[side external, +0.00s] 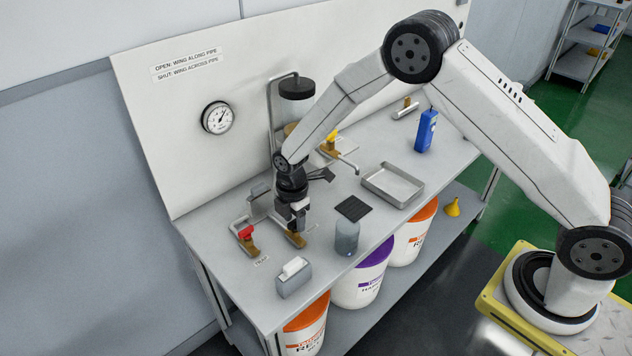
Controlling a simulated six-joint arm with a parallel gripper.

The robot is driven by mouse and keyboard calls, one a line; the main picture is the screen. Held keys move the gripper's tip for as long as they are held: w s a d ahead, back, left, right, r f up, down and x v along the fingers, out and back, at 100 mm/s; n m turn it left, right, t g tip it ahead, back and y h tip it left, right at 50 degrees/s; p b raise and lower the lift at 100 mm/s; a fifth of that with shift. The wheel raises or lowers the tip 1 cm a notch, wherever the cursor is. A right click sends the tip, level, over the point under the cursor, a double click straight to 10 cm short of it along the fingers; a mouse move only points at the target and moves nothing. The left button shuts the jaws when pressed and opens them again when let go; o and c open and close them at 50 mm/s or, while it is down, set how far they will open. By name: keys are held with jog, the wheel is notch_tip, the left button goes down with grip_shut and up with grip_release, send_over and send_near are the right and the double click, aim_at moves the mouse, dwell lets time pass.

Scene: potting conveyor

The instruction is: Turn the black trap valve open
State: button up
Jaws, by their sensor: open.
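My gripper (297,224) points down over a brass valve body (296,240) on the bench's left part. The jaws are open. A black wing cannot be made out apart from my dark gripper, so whether it lies along or across its pipe cannot be told. Contact between jaws and valve cannot be told either. A red-winged valve (246,233) on a brass body stands to the left, and a yellow-winged valve (332,140) stands farther back. A wall sign (186,66) reads "OPEN: WING ALONG PIPE, SHUT: WING ACROSS PIPE".
A grey box with white tissue (293,278), a clear grey jar (347,236), a black pad (352,208), a metal tray (393,186) and a blue device (426,131) stand on the bench. A round gauge (217,118) is on the backboard. Pipework stands behind my gripper.

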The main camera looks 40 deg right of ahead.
grip_shut()
jog(key=shift+m, duration=0.3)
jog(key=m, duration=1.7)
dwell(0.4)
